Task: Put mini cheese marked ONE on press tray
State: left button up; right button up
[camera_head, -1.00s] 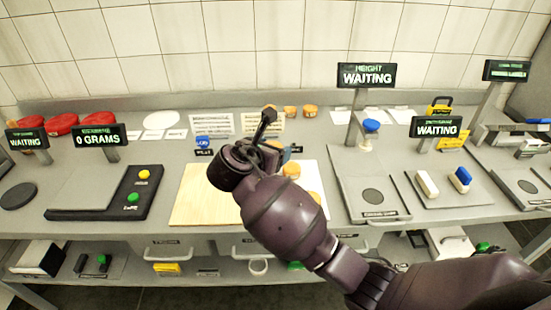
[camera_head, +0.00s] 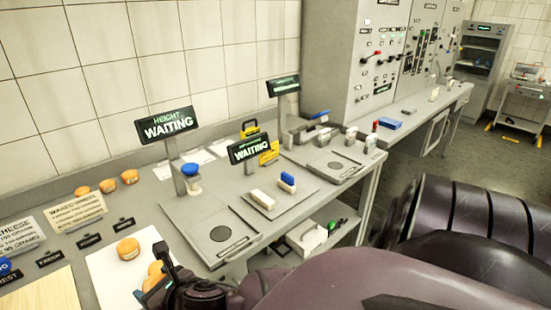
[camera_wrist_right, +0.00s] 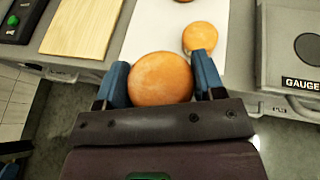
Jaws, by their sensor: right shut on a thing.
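My right gripper (camera_wrist_right: 160,86) is shut on an orange mini cheese (camera_wrist_right: 160,76), held between its two blue fingers above the table's front edge. No mark ONE can be read on this cheese. In the head view the right gripper (camera_head: 156,286) is low in the picture, over the white board (camera_head: 104,266). Another orange cheese (camera_head: 127,248) sits on that board. The wrist view shows a cheese (camera_wrist_right: 200,37) on the board just beyond the held one. No label naming the press tray is readable; a grey plate with a dark disc (camera_head: 338,165) lies farther right. My left gripper is out of view.
The height station (camera_head: 220,234) stands right of the board, under a WAITING sign (camera_head: 166,125). Beside it a tray (camera_head: 266,206) holds a white and a blue block. Several cheeses (camera_head: 108,185) stand at the back. A control cabinet (camera_head: 385,60) rises farther right.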

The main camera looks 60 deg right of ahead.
aim_at(335, 165)
jog(key=k+l, duration=0.1)
jog(key=l, duration=0.75)
jog(key=k+l, duration=0.1)
jog(key=l, duration=0.75)
jog(key=k+l, duration=0.1)
jog(key=l, duration=0.7)
jog(key=k+l+z, duration=0.1)
jog(key=l, duration=0.75)
